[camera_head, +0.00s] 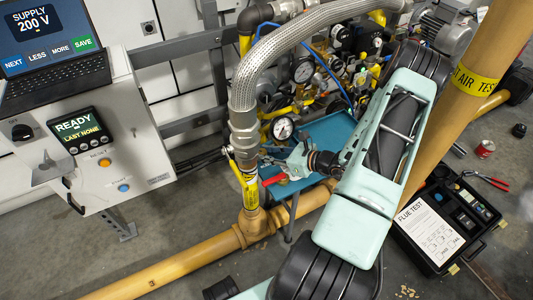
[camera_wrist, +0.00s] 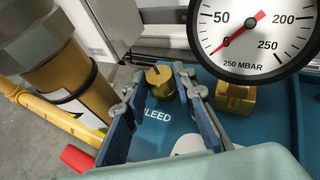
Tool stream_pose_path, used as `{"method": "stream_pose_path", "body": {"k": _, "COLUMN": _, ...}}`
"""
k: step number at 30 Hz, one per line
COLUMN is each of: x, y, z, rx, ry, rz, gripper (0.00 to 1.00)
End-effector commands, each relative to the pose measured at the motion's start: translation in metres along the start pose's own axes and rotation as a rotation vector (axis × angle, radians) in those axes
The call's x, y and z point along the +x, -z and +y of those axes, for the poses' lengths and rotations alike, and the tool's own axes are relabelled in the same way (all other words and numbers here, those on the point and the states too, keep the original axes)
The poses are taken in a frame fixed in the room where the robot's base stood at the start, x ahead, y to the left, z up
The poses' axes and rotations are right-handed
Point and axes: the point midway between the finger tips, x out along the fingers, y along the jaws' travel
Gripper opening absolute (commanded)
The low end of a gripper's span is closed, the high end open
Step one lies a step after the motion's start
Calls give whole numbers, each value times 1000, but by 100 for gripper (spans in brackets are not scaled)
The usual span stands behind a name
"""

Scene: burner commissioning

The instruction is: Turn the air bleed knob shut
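The air bleed knob (camera_wrist: 161,84) is a small brass knob with a dark mark on its top. It stands on a blue panel (camera_wrist: 180,125) with the word BLEED beside it in the wrist view. My gripper (camera_wrist: 159,76) is open, with one finger on each side of the knob. A small gap shows at the left finger; whether the right finger touches the knob I cannot tell. In the head view my gripper (camera_head: 291,166) is over the blue panel (camera_head: 335,130), and the knob cannot be made out there.
A pressure gauge (camera_wrist: 255,35) marked 250 MBAR stands close right of the knob, above a brass fitting (camera_wrist: 236,97). A thick yellow pipe (camera_wrist: 75,80) and a red handle (camera_wrist: 77,159) are at left. A flue test case (camera_head: 445,215) lies on the floor.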

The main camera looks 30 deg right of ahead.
Motion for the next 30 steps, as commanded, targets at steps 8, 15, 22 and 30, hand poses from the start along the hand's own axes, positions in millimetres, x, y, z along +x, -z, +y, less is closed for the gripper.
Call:
{"method": "stream_pose_path", "body": {"k": 8, "x": 0, "y": 0, "z": 0, "rx": 3, "ry": 5, "rz": 0, "gripper": 1}}
{"method": "stream_pose_path", "body": {"k": 15, "x": 0, "y": 0, "z": 3, "rx": 32, "ry": 66, "rz": -1, "gripper": 1}}
{"method": "stream_pose_path", "body": {"k": 22, "x": 0, "y": 0, "z": 6, "rx": 86, "ry": 192, "rz": 0, "gripper": 1}}
{"method": "stream_pose_path", "body": {"k": 30, "x": 1, "y": -1, "z": 9, "rx": 150, "ry": 346, "rz": 1, "gripper": 1}}
